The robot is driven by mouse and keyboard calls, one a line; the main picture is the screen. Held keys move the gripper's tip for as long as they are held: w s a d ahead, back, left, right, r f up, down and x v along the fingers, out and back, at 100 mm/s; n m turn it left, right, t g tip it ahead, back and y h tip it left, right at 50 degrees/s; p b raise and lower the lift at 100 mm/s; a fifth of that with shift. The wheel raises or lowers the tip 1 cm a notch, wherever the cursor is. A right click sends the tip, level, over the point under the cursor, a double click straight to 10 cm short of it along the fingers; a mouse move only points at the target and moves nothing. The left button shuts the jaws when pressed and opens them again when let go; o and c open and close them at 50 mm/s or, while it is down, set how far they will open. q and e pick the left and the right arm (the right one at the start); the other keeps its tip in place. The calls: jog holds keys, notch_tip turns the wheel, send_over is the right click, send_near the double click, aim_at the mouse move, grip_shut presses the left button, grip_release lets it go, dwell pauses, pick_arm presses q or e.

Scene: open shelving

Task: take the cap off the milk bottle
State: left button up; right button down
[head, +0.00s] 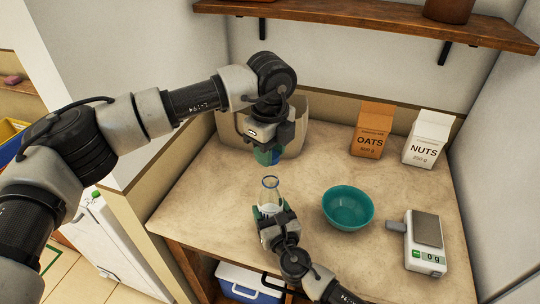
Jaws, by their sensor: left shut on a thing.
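The milk bottle (271,187) stands upright near the front of the counter, a clear bottle with white milk low in it. Its mouth shows as an open blue-rimmed ring with no cap on it. My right gripper (270,212) is closed around the bottle's lower body from the front and hides much of it. My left gripper (267,156) points down above and behind the bottle, shut on the small blue cap (276,156). The fingers partly hide the cap. The cap is clear of the bottle mouth.
A teal bowl (348,208) stands right of the bottle, with a scale (427,243) further right. Oats (372,130) and nuts (427,139) cartons stand at the back. A beige bin (232,135) is behind my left gripper. A wooden shelf (375,22) hangs above.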

jog(key=shift+c, duration=0.4)
grip_release()
jog(key=shift+s, duration=0.1)
